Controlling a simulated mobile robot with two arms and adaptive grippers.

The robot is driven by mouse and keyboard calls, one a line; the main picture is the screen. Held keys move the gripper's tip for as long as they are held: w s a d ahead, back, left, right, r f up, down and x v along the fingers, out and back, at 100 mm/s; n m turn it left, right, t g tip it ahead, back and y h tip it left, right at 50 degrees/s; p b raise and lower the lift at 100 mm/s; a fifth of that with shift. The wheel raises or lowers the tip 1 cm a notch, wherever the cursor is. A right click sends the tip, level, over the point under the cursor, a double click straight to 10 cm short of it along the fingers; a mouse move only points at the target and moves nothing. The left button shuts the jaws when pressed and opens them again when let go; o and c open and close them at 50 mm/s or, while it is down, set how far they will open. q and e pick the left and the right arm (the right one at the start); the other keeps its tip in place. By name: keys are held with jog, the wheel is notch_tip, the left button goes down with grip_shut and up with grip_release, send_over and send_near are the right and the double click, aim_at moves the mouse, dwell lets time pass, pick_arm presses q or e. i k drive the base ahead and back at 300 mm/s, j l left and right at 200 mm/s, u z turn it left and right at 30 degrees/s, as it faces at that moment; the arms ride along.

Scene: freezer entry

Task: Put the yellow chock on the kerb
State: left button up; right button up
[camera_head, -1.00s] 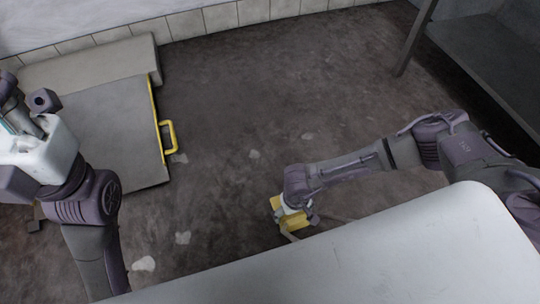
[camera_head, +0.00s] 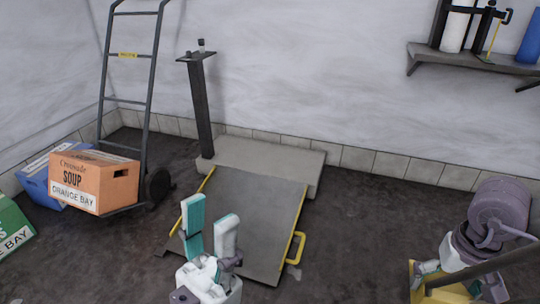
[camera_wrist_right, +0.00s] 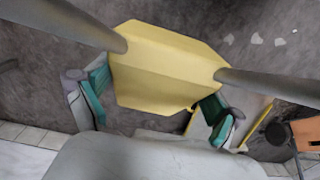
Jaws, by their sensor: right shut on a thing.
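The kerb (camera_head: 290,160) is a low pale grey block against the back wall, behind a sloping grey ramp plate (camera_head: 255,210) with yellow edges. Its top looks bare. The yellow chock (camera_head: 445,293) is at the bottom right of the head view, partly cut off and partly hidden. My right gripper (camera_head: 455,277) is shut on it. In the right wrist view the chock (camera_wrist_right: 165,65) lies between the two teal-padded fingers. My left gripper (camera_head: 212,235) is open and empty, fingers up, in front of the ramp in the picture.
A hand truck (camera_head: 125,100) with an orange soup box (camera_head: 95,180) stands left, near a dark post (camera_head: 202,110). A yellow handle (camera_head: 297,247) sticks out from the ramp's right side. A shelf (camera_head: 480,58) hangs upper right.

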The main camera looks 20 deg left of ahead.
aim_at(287, 160)
jog(key=u, duration=4.2)
jog(key=k+l+u, duration=0.2)
jog(key=k+u, duration=0.15)
jog(key=k, duration=0.25)
jog(key=k+u, duration=0.35)
jog(key=k, duration=0.3)
jog(key=k+j+u, duration=0.15)
jog(key=k+u, duration=0.2)
jog(key=k, duration=0.25)
jog(key=k+l+u, duration=0.15)
jog(key=u, duration=0.3)
jog(key=k+u, duration=0.25)
jog(key=u, duration=0.2)
jog(key=k+u, duration=0.2)
jog(key=u, duration=0.25)
jog(key=k+j+u, duration=0.1)
jog(key=u, duration=0.35)
jog(key=k+j+u, duration=0.15)
jog(key=u, duration=0.3)
jog(key=k+l+z, duration=0.1)
jog(key=k, duration=0.25)
jog(key=k+l+z, duration=0.1)
jog(key=k, duration=0.25)
jog(key=z, duration=4.85)
